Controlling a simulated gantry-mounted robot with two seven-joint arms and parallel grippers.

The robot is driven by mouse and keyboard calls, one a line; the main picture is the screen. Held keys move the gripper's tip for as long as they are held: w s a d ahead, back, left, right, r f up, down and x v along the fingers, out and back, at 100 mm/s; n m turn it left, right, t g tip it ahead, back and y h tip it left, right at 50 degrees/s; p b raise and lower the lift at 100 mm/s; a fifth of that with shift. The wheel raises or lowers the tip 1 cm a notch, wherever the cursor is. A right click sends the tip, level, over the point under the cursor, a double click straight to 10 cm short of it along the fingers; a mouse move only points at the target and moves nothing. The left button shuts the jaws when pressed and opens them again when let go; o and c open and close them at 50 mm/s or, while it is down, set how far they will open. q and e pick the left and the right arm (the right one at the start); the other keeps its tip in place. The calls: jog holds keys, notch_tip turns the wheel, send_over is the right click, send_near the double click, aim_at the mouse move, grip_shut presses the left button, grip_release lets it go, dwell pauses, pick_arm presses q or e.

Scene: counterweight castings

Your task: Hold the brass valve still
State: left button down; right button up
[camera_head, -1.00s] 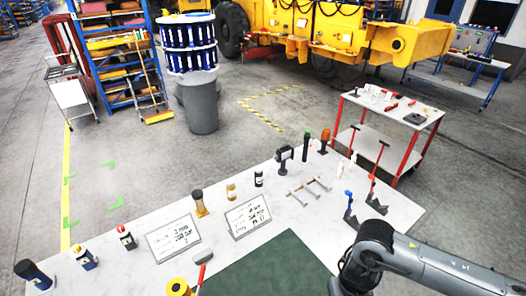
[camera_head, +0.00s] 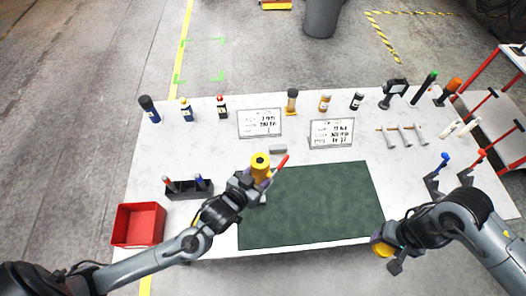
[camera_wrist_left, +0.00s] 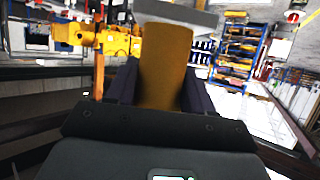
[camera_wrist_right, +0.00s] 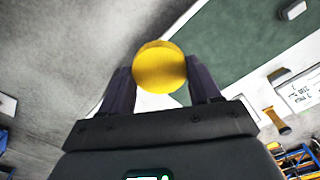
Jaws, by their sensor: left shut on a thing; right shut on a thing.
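The brass-yellow valve (camera_head: 260,161), a cylinder with a dark opening on top, stands at the left edge of the green mat (camera_head: 315,205). A red lever (camera_head: 281,161) shows beside it; I cannot tell if they join. My left gripper (camera_head: 262,178) is shut on the valve; in the left wrist view the yellow body (camera_wrist_left: 165,65) is between the fingers. My right gripper (camera_head: 385,247) is shut on a yellow round piece (camera_wrist_right: 160,68) in front of the table's front edge.
A red bin (camera_head: 138,225) and a dark holder (camera_head: 188,188) are at the table's left. Blue and red hooked tools (camera_head: 437,172) stand near the right arm. Most of the mat is clear.

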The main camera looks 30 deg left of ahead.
pick_arm(q)
jog(key=d+r+m+g+h, duration=0.1)
jog(key=d+r+m+h, duration=0.2)
jog(key=d, duration=0.4)
jog(key=w+d+r+m+g+h, duration=0.1)
jog(key=d+r+m+g+h, duration=0.1)
jog(key=d+r+m+h, duration=0.2)
jog(key=shift+d+r+h, duration=0.3)
jog(key=shift+d+r, duration=0.95)
jog(key=shift+d, duration=0.1)
jog(key=shift+f, duration=0.15)
pick_arm(e)
jog(key=shift+w+a+r, duration=0.1)
jog(key=w+a+r+n, duration=0.5)
jog(key=a+r, duration=0.3)
jog(key=r, duration=0.1)
jog(key=w+a+r+n, duration=0.5)
jog(key=a+r, duration=0.3)
jog(key=r, duration=0.1)
jog(key=s+a+r+m, duration=0.2)
jog(key=s+a+r, duration=0.6)
jog(key=a+r, duration=0.2)
jog(key=shift+s+r+m, duration=0.15)
jog(key=shift+s+m, duration=0.1)
jog(key=shift+m, duration=0.05)
